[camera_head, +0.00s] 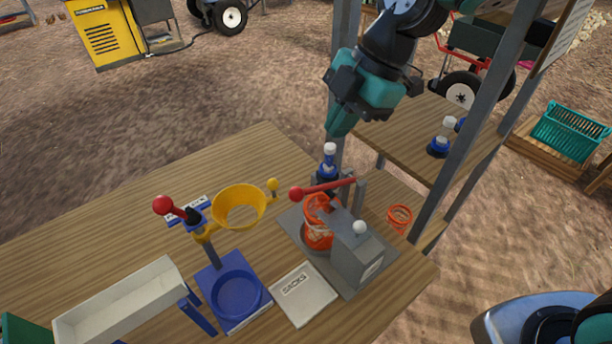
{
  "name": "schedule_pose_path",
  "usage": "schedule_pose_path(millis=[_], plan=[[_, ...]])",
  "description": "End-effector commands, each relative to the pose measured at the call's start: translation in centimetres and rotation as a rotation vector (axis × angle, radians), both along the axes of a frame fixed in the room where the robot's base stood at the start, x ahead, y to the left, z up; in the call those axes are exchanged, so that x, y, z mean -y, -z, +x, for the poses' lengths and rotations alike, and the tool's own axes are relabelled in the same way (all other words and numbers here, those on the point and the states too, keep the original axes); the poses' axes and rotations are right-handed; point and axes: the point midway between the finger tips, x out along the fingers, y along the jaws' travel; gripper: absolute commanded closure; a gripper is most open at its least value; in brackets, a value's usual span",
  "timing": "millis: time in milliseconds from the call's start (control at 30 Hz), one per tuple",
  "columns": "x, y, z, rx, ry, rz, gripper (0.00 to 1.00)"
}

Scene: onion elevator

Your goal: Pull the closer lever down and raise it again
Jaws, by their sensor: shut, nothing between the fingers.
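The grey closer (357,253) stands on a grey base plate near the table's right corner. Its red lever (325,187) ends in a red ball at the left and lies nearly level, tilted slightly, with its right end at a grey post. An orange net bag (318,226) is under the lever in the closer. My gripper (336,130) is shut and empty, pointing down. It appears above and behind the lever in the picture, apart from it.
A blue and white post-like object (329,162) stands between my gripper and the lever. A blue stand (235,290) with a yellow funnel (239,209) and another red-ball lever (165,205) is at left. A "SACKS" pad (303,295) lies in front. Metal uprights (438,160) rise at right.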

Motion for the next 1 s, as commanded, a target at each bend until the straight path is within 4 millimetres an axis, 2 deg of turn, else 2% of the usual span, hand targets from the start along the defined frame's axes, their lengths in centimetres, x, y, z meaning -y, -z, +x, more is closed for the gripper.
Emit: schedule_pose_path(millis=[400, 533, 733, 1000], plan=[[-3.6, 7.6, -0.7, -0.007, 0.0, -0.004, 1.0], [-4.4, 9.4, -0.8, -0.005, 0.001, -0.004, 1.0], [-5.1, 11.1, -0.8, -0.003, 0.002, -0.003, 1.0], [-5.2, 11.4, -0.8, -0.001, 0.003, -0.002, 1.0]])
